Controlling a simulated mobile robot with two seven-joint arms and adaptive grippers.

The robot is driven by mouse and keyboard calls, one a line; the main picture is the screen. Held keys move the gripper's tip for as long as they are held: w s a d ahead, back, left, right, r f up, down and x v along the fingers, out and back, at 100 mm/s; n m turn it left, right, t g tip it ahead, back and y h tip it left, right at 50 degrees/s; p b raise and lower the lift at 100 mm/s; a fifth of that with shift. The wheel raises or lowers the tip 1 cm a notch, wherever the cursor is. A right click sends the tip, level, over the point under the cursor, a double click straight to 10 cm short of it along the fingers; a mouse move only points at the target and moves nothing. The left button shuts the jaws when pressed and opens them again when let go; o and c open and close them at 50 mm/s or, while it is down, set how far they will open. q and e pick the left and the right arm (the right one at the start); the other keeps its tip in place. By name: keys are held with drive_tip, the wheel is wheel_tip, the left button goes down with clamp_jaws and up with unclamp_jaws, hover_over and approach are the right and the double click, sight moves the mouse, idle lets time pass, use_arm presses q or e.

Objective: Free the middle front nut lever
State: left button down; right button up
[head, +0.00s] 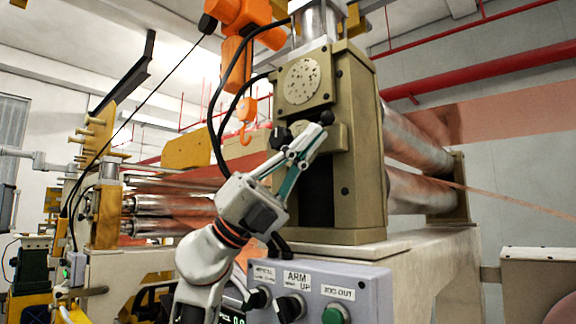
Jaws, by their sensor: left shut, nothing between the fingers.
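My left gripper (318,134) reaches up in front of the beige machine stand (356,150). Its fingers are shut with nothing between them. The fingertips are close to a beige block (330,142) on the stand's front and to a black knob (327,117). Another black knob (281,137) shows left of the fingers. I cannot tell which knob belongs to the middle front nut lever, or whether the fingers touch one. The gripper hides part of the block. My right gripper is not in view.
A grey control panel (368,284) with black and green knobs stands below my left arm. An orange hoist with a hook (246,112) and black cables hang left of the stand. Metal rollers (415,140) with copper foil lie behind.

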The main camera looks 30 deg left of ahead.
use_arm(q)
drive_tip(key=v, duration=1.1)
drive_tip(key=shift+t, duration=0.3)
